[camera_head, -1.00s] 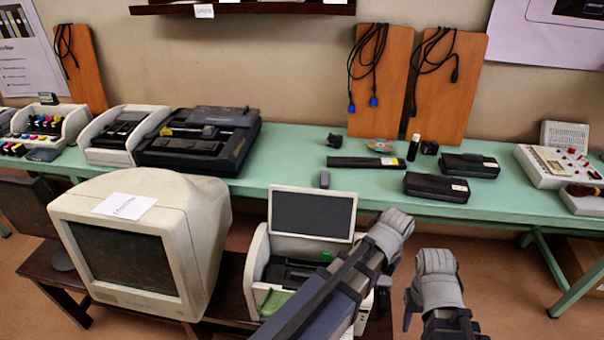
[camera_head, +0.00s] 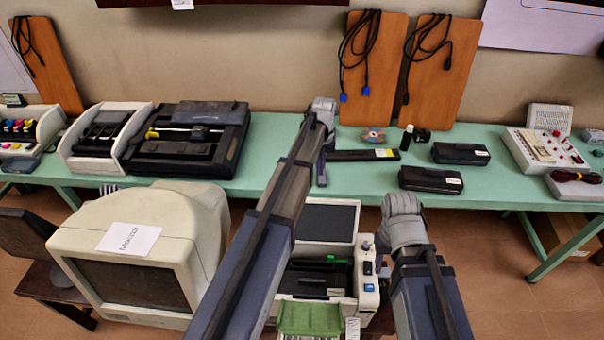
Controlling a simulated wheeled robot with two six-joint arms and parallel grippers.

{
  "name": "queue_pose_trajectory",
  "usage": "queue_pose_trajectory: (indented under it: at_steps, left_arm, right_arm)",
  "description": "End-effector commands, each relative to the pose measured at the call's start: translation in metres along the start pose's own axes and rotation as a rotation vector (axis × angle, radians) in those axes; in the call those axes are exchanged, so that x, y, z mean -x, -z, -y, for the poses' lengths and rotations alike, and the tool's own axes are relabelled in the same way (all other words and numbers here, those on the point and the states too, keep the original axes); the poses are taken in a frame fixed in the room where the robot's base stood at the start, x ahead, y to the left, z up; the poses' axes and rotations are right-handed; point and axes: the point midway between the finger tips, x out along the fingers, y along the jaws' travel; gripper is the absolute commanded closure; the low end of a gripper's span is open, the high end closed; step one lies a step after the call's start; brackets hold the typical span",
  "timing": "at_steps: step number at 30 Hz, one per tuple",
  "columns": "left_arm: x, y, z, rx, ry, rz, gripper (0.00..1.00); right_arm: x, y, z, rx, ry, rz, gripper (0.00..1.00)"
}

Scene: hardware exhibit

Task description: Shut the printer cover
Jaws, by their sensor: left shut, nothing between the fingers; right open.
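The printer (camera_head: 312,280) is the small white unit on the low bench in the lower middle. Its cover (camera_head: 325,221) stands raised behind the black interior, showing a dark panel in a white frame. My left arm crosses in front of the printer's left side and the cover's left edge. My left gripper (camera_head: 322,106) is shut and empty, beyond and above the cover, over the green table. My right gripper (camera_head: 402,208) is open and empty, just right of the cover, apart from it in the picture. Its fingertips are hard to make out.
A beige monitor (camera_head: 200,215) stands close left of the printer. The green table (camera_head: 262,160) behind carries a black printer (camera_head: 195,140), black cartridges (camera_head: 430,180) and a white console (camera_head: 545,155). Open floor (camera_head: 485,265) lies to the right.

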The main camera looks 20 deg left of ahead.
Motion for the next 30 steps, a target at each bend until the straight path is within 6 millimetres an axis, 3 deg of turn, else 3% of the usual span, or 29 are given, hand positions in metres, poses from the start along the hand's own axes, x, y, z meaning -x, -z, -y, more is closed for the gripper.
queue_pose_trajectory:
  at_steps: [7, 14, 30]
  left_arm:
    - [0.004, 0.007, 0.004, 0.016, -0.004, 0.000, 1.00]
    - [-0.004, 0.007, 0.004, 0.015, -0.004, 0.000, 1.00]
    - [-0.071, 0.007, 0.004, 0.015, -0.003, 0.000, 1.00]
  right_arm:
    - [0.003, -0.001, -0.001, 0.000, 0.000, 0.000, 0.53]
    - [-0.005, 0.000, 0.000, 0.000, 0.000, 0.000, 0.53]
    - [-0.071, 0.004, 0.007, 0.000, -0.001, 0.000, 0.53]
